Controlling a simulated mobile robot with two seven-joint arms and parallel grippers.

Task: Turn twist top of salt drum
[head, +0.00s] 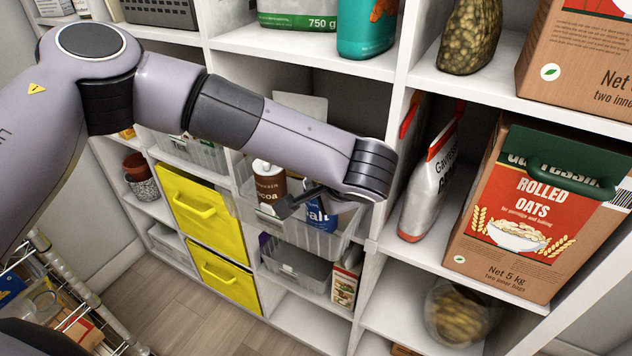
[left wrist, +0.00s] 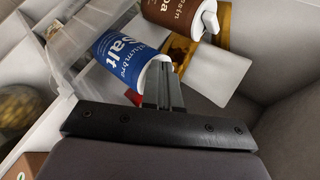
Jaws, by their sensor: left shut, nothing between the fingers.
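The salt drum (head: 318,217) is blue with white lettering and stands in a clear bin on a middle shelf, partly hidden by my left arm. In the left wrist view the salt drum (left wrist: 122,58) shows its label and its white top (left wrist: 153,70). My left gripper (head: 283,208) reaches into the bin beside the drum. In the left wrist view its shut, empty fingers (left wrist: 162,68) are at the white top and overlap its edge; I cannot tell whether they touch. My right gripper is not in view.
A brown cocoa drum (head: 268,186) stands close beside the salt in the clear bin (head: 335,246). Shelf uprights and boards surround the opening. A rolled oats box (head: 530,225) and a silver bag (head: 428,195) stand to the right. Yellow drawers (head: 195,203) are to the left.

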